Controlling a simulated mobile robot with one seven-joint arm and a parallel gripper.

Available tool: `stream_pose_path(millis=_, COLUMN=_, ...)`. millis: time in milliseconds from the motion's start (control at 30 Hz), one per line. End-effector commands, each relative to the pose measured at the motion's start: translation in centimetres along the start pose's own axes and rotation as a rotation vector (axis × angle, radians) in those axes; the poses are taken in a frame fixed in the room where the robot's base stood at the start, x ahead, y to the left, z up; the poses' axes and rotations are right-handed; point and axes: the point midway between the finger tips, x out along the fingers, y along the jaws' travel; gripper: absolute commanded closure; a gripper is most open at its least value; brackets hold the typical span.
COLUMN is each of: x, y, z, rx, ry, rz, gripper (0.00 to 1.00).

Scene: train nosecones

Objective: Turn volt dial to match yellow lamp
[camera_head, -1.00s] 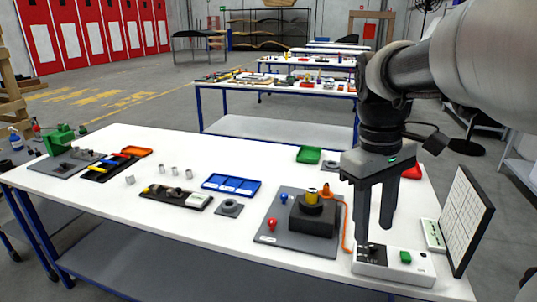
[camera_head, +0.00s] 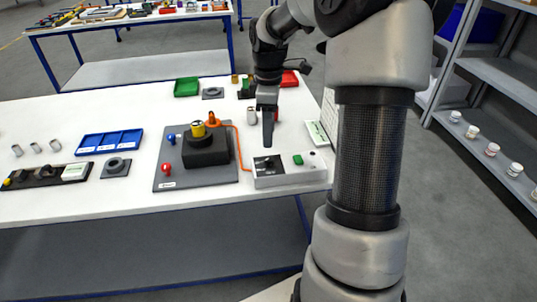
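A white control box (camera_head: 290,180) sits near the table's front right edge. On its top are a dark dial area (camera_head: 267,164) and a green button (camera_head: 298,160); the markings are too small to read. My gripper (camera_head: 267,142) points down just above the dial area. Its fingers show edge-on, one behind the other, so their gap is hidden, and I cannot tell whether they touch the dial. A yellow-topped cylinder (camera_head: 198,129) stands on a black block (camera_head: 205,151) on a grey plate (camera_head: 165,177). I cannot tell whether it is the yellow lamp.
The grey plate also bears a red knob (camera_head: 167,168) and a blue knob (camera_head: 171,138). An orange cable (camera_head: 240,148) runs towards the box. A blue tray (camera_head: 109,141) and a dark panel (camera_head: 47,176) lie left. A green tray (camera_head: 187,87) is behind. My arm fills the right.

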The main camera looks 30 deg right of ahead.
Motion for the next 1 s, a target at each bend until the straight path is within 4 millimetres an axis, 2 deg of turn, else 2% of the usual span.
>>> stream_pose_path(millis=33, x=1.5, y=-0.1, z=0.0, rx=-0.001, ry=-0.001, rz=-0.004, gripper=0.60)
stream_pose_path(millis=200, x=4.9, y=-0.1, z=0.0, rx=0.000, ry=-0.001, rz=-0.004, gripper=0.60)
stream_pose_path(millis=400, x=7.5, y=-0.1, z=0.0, rx=0.000, ry=-0.001, rz=-0.002, gripper=0.60)
stream_pose_path(millis=567, x=8.3, y=0.0, z=0.0, rx=0.001, ry=0.000, rz=-0.001, gripper=0.60)
stream_pose_path(millis=833, x=8.4, y=0.0, z=0.0, rx=0.001, ry=0.000, rz=0.000, gripper=0.60)
stream_pose_path(millis=1000, x=8.4, y=0.0, z=0.0, rx=0.001, ry=0.000, rz=0.000, gripper=0.89)
